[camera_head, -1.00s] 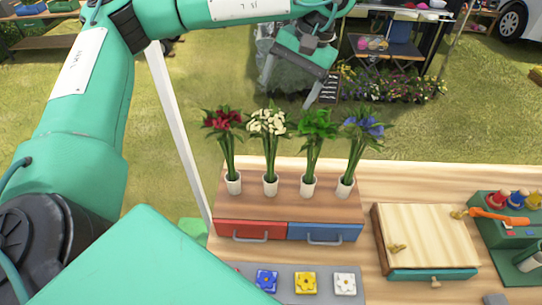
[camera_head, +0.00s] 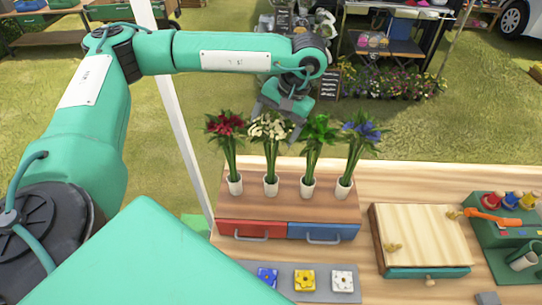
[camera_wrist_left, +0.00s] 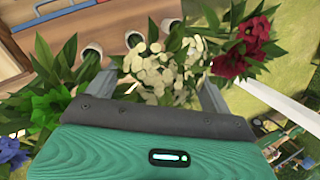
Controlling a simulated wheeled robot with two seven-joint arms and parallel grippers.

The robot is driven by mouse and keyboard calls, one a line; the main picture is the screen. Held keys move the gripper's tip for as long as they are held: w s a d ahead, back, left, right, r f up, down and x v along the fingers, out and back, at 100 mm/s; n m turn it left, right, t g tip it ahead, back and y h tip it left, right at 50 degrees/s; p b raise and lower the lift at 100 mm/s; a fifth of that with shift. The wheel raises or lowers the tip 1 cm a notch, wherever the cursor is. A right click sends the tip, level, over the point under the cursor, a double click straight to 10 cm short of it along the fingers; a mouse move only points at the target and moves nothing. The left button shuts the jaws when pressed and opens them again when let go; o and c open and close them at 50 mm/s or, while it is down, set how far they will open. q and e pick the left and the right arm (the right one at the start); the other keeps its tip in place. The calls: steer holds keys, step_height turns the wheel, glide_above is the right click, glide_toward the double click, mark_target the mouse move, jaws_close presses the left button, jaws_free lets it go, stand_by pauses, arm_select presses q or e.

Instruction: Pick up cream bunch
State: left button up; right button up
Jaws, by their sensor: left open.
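The cream bunch (camera_head: 269,127) stands in a small white cup, second from the left in a row on the wooden drawer unit's top. My left gripper (camera_head: 276,124) is behind the flower heads, pointing down, partly hidden by them. In the left wrist view the cream flowers (camera_wrist_left: 165,72) show between the two open grey fingers, one on each side. The stems are mostly hidden there. My right gripper is in neither view.
A red bunch (camera_head: 226,124) stands close on the left; green (camera_head: 318,132) and blue (camera_head: 362,132) bunches stand on the right. A red drawer (camera_head: 238,231) and a blue drawer (camera_head: 345,232) are below. A wooden box (camera_head: 425,230) sits to the right.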

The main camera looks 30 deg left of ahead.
arm_select(q)
steer(key=shift+f, duration=0.35)
steer(key=c, duration=1.4)
steer(key=shift+r, duration=0.1)
